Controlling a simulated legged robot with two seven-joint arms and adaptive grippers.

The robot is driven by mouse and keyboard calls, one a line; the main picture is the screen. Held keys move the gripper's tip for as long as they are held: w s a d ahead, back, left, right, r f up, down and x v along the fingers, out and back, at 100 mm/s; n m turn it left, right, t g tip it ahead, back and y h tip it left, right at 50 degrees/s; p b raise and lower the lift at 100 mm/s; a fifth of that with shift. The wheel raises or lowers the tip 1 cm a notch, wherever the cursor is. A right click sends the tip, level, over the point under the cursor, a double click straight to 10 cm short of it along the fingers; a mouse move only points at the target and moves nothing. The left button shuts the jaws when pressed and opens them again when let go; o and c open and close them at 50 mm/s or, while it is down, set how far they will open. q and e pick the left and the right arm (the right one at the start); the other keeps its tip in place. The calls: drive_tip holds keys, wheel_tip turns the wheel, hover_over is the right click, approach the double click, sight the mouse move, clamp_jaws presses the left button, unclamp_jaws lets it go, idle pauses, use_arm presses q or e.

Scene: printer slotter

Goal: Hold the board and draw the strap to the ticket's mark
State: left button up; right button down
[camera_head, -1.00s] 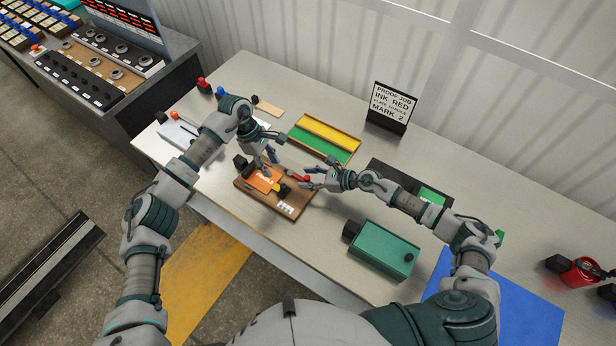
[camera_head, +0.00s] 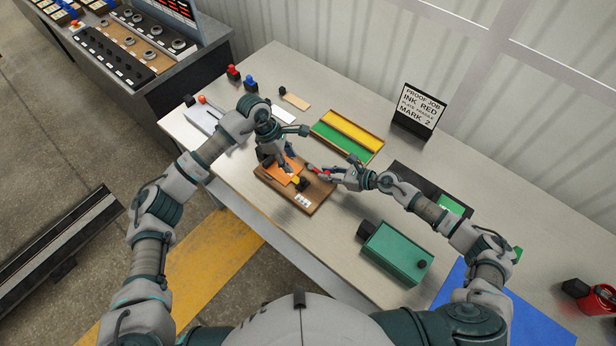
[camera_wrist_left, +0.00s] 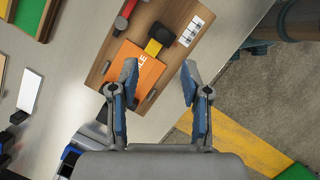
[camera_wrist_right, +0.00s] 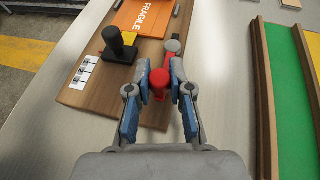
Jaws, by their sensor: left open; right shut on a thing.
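A brown wooden board (camera_head: 318,197) lies on the table with an orange plate (camera_wrist_right: 143,17) lettered FRAGILE. A yellow strap (camera_wrist_left: 153,47) with a black block (camera_wrist_left: 165,34) lies at the plate's edge. White mark labels (camera_wrist_right: 85,71) sit near the board's end. My right gripper (camera_wrist_right: 160,82) is shut on a red handle (camera_wrist_right: 158,88) at the board's long side; a grey round end (camera_wrist_right: 172,46) shows beyond it. My left gripper (camera_wrist_left: 159,75) is open over the orange plate's end, its fingers apart. The ticket (camera_head: 419,108) stands behind and reads INK RED, MARK 2.
A tray with yellow and green strips (camera_head: 347,136) lies behind the board. A green box (camera_head: 397,252) stands at its right. Red and blue knobbed stamps (camera_head: 250,83) stand at the back left. Bare table lies between board and green box.

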sight(302, 179)
use_arm(q)
drive_tip(key=d+f+n, duration=0.1)
drive_tip(key=f, duration=0.2)
drive_tip(key=d+f, duration=0.1)
drive_tip(key=f, duration=0.3)
drive_tip(key=s+d+f+n+t, duration=0.1)
drive_tip(key=d+f, duration=0.1)
drive_tip(key=f, duration=0.1)
drive_tip(key=shift+s+f+n+h, duration=0.1)
drive_tip(key=shift+f+n+h, duration=0.2)
clamp_jaws()
